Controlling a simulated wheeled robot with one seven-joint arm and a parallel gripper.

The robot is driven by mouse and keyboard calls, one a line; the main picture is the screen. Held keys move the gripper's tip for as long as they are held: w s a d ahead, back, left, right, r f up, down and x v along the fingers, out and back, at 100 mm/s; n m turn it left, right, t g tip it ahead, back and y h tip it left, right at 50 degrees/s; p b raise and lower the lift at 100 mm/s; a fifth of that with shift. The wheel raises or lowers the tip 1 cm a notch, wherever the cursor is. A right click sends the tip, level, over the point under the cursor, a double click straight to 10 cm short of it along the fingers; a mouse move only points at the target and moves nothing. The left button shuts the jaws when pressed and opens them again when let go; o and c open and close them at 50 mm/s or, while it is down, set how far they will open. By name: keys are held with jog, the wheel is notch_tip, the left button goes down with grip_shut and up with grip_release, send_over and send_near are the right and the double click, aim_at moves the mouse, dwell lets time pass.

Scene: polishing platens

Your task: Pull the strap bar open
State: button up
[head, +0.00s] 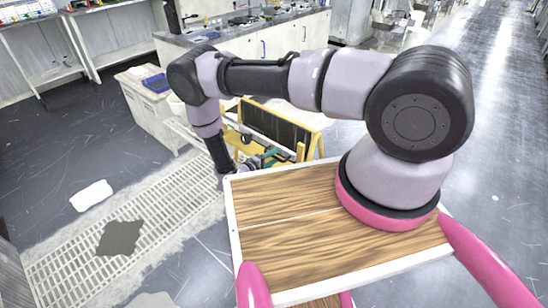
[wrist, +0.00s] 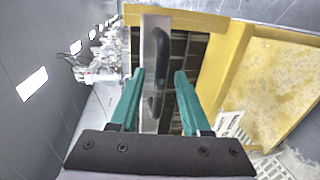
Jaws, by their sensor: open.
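A flat grey metal bar with a black handle (wrist: 158,72), which looks like the strap bar, runs up the middle of the wrist view. It lies in front of a yellow frame (wrist: 205,22) with dark slats behind it. My gripper (wrist: 160,77) has two green fingers, open, one on each side of the handle, with visible gaps. I cannot tell how far the handle reaches in between them. In the head view my gripper (head: 272,157) is low beside the yellow frame (head: 302,128), partly hidden, and the bar cannot be made out clearly.
A white cabinet (head: 150,108) with a blue tray (head: 157,83) stands left of the frame. A counter with a sink (head: 250,22) is behind. A floor grating (head: 170,205) with a dark patch lies at left. The right aisle (head: 490,150) is clear.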

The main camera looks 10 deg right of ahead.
grip_shut()
dwell(1.5)
